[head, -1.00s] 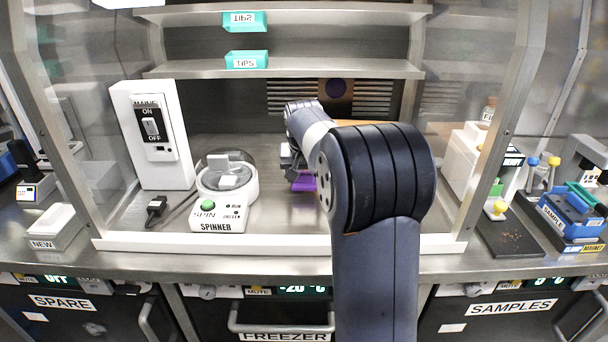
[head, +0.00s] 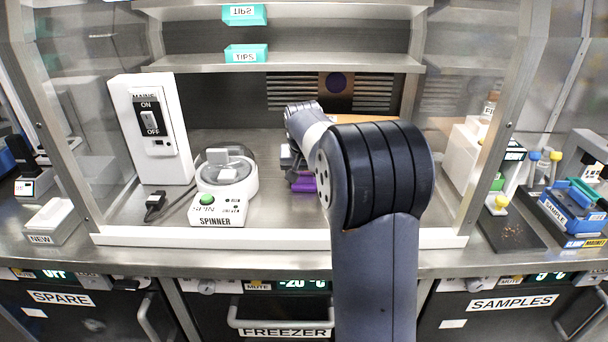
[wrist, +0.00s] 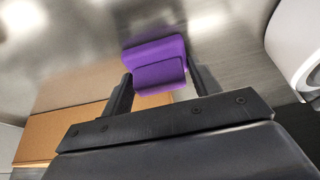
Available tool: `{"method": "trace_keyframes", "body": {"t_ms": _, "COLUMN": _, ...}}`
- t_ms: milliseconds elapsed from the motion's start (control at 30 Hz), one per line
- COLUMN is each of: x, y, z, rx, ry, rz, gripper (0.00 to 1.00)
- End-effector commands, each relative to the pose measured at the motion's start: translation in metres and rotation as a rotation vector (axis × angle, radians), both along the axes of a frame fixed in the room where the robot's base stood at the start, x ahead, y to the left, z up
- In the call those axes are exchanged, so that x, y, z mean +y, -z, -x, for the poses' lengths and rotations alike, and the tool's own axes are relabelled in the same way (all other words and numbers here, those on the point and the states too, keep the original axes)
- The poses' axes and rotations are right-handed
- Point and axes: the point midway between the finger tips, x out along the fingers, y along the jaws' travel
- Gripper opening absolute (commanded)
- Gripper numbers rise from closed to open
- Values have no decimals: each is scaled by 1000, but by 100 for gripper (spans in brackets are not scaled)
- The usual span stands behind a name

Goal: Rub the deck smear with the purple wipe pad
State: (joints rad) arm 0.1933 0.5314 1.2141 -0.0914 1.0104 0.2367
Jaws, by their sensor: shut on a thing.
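The purple wipe pad (wrist: 155,62) sits between the two fingers of my gripper (wrist: 158,85) in the wrist view, and the gripper is shut on it. In the head view the purple pad (head: 303,183) shows low over the steel deck (head: 278,212), just right of the spinner. My arm hides part of the gripper (head: 292,165) there. I cannot tell whether the pad touches the deck. No smear can be made out clearly; my arm covers part of the deck.
The white spinner (head: 218,200) with a clear lid stands left of the pad, and a mains switch box (head: 152,130) stands behind it. A white sill (head: 270,238) runs along the deck's front. An orange-brown panel (wrist: 65,118) lies left in the wrist view. Shelves with teal tips boxes (head: 246,54) hang above.

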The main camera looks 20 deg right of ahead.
Motion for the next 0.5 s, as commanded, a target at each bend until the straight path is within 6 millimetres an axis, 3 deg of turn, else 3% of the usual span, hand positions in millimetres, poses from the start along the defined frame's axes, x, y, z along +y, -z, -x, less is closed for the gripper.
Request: {"method": "trace_keyframes", "body": {"t_ms": 500, "x": -13, "y": -5, "z": -32, "rx": 1, "ry": 1, "rz": -1, "gripper": 40}}
